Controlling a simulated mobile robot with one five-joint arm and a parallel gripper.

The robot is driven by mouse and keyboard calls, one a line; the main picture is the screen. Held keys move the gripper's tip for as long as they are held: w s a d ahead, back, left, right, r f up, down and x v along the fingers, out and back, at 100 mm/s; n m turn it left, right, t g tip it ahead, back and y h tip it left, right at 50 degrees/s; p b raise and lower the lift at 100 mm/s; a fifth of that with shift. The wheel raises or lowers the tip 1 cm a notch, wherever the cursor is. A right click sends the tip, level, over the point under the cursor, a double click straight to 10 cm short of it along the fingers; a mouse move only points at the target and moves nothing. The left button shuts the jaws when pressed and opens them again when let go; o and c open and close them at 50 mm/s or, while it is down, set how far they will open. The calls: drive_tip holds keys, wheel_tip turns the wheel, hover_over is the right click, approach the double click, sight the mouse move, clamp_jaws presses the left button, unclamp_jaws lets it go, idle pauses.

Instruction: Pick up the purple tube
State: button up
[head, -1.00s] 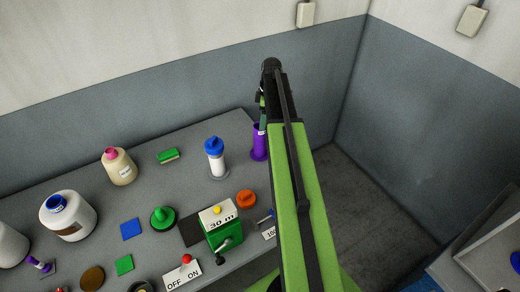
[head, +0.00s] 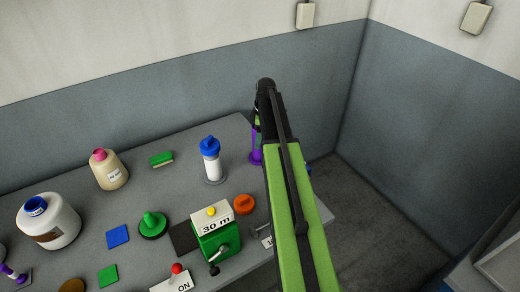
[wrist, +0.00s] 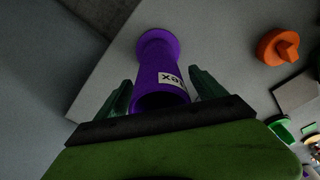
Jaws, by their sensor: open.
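The purple tube (wrist: 158,75) shows in the wrist view with a flared purple base, a white label and an open dark end toward me. My gripper (wrist: 160,93) is open, with one green finger on each side of the tube. I cannot tell whether either finger touches it. In the head view the purple tube (head: 255,157) stands near the far right part of the grey table, mostly hidden behind my arm. My gripper is mostly hidden there too.
On the grey table (head: 85,190), a white bottle with a blue cap (head: 210,160) stands left of the tube. An orange knob (head: 243,204) and a green box marked 30 m (head: 215,238) are nearer. The table edge and a wall lie close behind the tube.

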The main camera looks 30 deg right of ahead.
drive_tip(key=shift+r, duration=0.1)
clamp_jaws()
idle(0.3)
wheel_tip(320, 180, up, 10)
drive_tip(key=p, duration=1)
